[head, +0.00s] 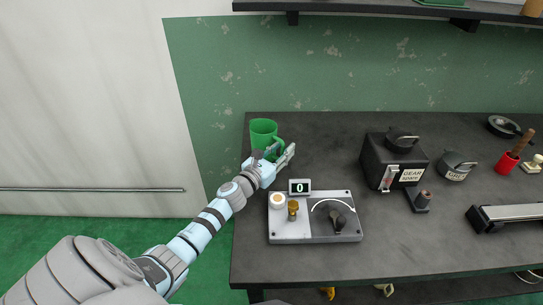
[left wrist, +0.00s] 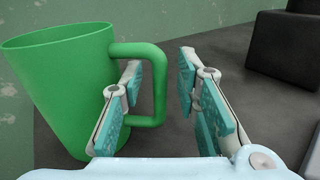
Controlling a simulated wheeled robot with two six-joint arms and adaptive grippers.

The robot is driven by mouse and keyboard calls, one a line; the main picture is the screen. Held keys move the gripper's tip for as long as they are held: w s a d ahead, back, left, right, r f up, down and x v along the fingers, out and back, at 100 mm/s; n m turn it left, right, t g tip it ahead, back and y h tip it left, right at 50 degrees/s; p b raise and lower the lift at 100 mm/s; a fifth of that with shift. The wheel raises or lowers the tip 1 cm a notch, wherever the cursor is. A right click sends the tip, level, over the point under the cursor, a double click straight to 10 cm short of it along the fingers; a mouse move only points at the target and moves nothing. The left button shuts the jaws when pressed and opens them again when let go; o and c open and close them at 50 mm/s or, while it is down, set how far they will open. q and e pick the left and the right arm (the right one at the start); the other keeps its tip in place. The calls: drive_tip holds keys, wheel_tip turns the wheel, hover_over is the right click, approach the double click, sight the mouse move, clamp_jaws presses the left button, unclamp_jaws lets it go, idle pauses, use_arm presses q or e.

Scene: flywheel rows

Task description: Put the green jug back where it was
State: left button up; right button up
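The green jug (head: 263,131) stands upright at the back left corner of the dark table. In the left wrist view the jug (left wrist: 62,85) fills the left side, with its handle (left wrist: 158,85) pointing right. My left gripper (head: 287,155) is at the handle side of the jug. In the left wrist view the left gripper (left wrist: 160,88) is open, with the handle's outer bar between its fingers. A clear gap shows between the handle and the right finger. The left finger reaches into the handle's opening. My right gripper is not in view.
A grey control panel (head: 318,229) with a display reading 0, a brass knob and a dial sits just in front. A black box labelled GEAR SPARE (head: 378,157) stands to the right, with more items beyond. The table (head: 330,140) is clear between jug and box.

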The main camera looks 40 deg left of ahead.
use_arm(q)
drive_tip(key=s+b, duration=0.2)
drive_tip(key=s, duration=0.1)
drive_tip(key=s+b, duration=0.2)
drive_tip(key=s, duration=0.2)
drive_tip(key=s+b, duration=0.2)
drive_tip(key=s, duration=0.2)
drive_tip(key=shift+s+f, duration=0.15)
drive_tip(key=shift+f, duration=0.2)
drive_tip(key=shift+s+r, duration=0.15)
drive_tip(key=shift+r, duration=0.15)
